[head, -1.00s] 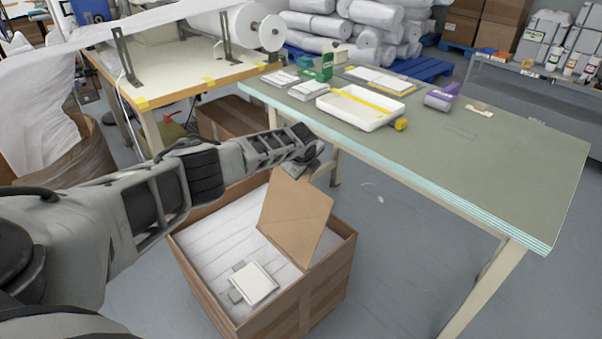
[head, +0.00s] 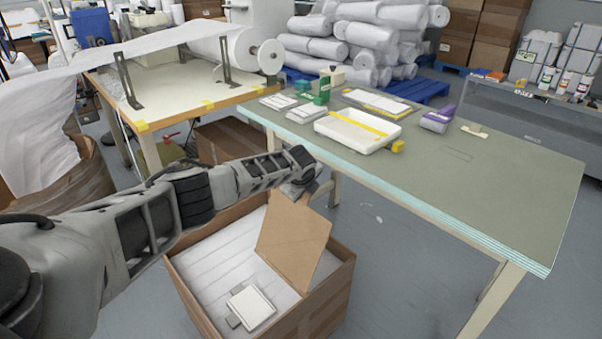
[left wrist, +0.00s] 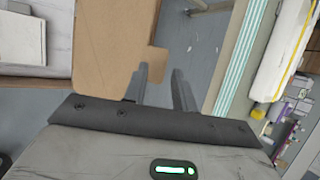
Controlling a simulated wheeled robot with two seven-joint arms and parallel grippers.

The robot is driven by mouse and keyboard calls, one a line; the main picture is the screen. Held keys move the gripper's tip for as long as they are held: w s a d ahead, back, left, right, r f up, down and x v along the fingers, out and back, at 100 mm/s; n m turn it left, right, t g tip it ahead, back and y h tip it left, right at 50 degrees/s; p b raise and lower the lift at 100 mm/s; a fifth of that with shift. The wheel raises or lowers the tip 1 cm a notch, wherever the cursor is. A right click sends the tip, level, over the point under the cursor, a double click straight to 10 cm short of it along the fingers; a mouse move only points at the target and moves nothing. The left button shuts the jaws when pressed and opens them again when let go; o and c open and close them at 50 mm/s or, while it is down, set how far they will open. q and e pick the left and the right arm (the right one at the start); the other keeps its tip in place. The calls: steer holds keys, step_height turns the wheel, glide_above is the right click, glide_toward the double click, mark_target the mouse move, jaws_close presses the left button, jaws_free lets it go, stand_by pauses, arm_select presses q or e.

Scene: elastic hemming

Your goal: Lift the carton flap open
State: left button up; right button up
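The brown carton (head: 325,300) stands open on the floor at the lower middle of the head view. Its carton flap (head: 293,242) stands raised and tilted along the far right side. In the left wrist view the flap (left wrist: 110,45) fills the upper left. My left gripper (head: 300,188) is at the flap's upper edge. My right gripper is not in view.
White lining and a small white pad (head: 251,308) lie inside the carton. A green-topped table (head: 480,200) stands close on the right, with a white tray (head: 350,134) on it. Another carton (head: 225,140) sits behind my arm. Floor is clear right of the carton.

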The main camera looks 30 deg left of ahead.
arm_select(q)
steer(key=p+v, duration=0.3)
steer(key=v, duration=1.1)
steer(key=shift+r, duration=0.25)
steer(key=shift+s+d, duration=0.1)
